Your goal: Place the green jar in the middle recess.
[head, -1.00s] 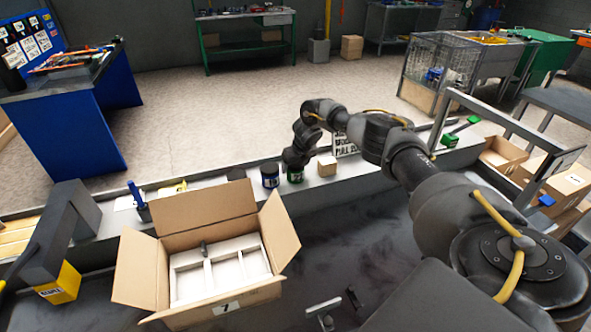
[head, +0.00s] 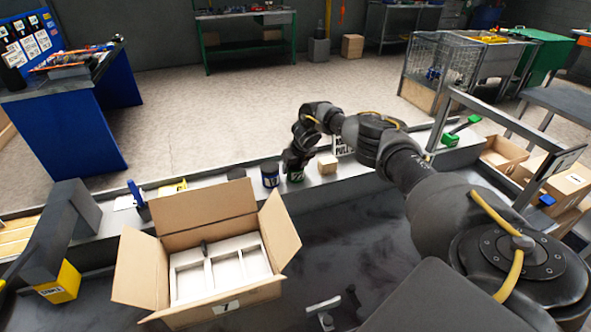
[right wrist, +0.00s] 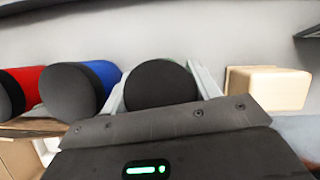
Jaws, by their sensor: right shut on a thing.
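The green jar (head: 295,174) stands on the narrow ledge beyond the open box. My right gripper (head: 294,160) comes down on it from above and is shut on it. In the right wrist view the jar's dark round lid (right wrist: 161,84) sits between the two pale fingers. The cardboard box (head: 137,268) stands open at the front left, with a white insert (head: 236,243) that has recesses side by side; the middle recess (head: 226,268) looks empty. A small dark item (head: 204,247) shows at the insert's back left.
A blue jar (head: 270,175) stands just left of the green jar, and a wooden block (head: 327,164) just right. The box's raised flaps (head: 205,207) stand between ledge and insert.

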